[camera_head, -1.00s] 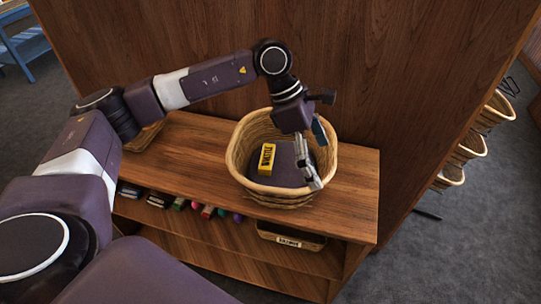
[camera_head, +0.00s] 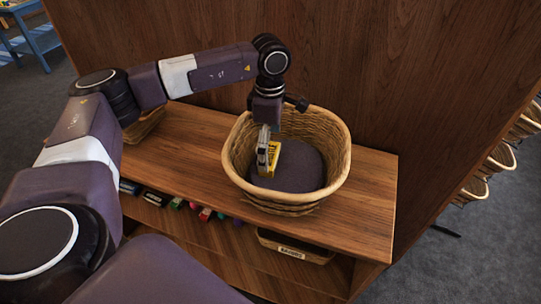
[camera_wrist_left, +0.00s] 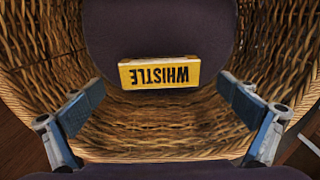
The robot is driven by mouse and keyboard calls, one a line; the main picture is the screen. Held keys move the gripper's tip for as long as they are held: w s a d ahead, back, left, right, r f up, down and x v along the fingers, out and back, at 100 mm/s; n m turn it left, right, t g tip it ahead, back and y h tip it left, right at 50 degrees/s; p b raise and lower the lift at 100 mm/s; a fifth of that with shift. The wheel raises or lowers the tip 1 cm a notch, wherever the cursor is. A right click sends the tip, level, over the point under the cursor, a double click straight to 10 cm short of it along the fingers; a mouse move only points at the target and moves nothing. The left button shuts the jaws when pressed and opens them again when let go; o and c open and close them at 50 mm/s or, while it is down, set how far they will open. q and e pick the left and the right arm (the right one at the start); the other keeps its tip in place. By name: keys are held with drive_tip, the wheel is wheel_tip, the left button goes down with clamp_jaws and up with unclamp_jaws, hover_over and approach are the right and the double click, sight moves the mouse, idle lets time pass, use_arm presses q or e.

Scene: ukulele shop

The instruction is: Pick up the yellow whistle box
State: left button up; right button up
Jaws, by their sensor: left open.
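The yellow whistle box (camera_head: 273,152) lies in the wicker basket (camera_head: 335,180), toward the left of its dark padded bottom. In the left wrist view the yellow whistle box (camera_wrist_left: 160,73) shows its black WHISTLE lettering upside down, between and beyond the fingers. My left gripper (camera_head: 264,160) points down into the basket and covers part of the box in the head view. In the left wrist view my left gripper (camera_wrist_left: 160,115) is open, with a finger on each side and nothing between the fingertips. My right gripper is not in view.
The basket stands on a wooden shelf unit (camera_head: 370,200) against a wooden panel. A second basket (camera_head: 143,126) is at the left end, partly behind my arm. The lower shelf holds small coloured items and a labelled basket (camera_head: 293,248). More baskets (camera_head: 490,165) hang at right.

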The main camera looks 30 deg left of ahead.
use_arm(q)
wheel_tip(320, 180, down, 2)
drive_tip(key=shift+f, duration=0.3)
drive_tip(key=c, duration=0.9)
drive_tip(key=shift+c, duration=0.7)
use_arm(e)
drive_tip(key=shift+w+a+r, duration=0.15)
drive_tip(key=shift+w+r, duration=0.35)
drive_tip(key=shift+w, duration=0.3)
use_arm(q)
drive_tip(key=shift+r, duration=0.1)
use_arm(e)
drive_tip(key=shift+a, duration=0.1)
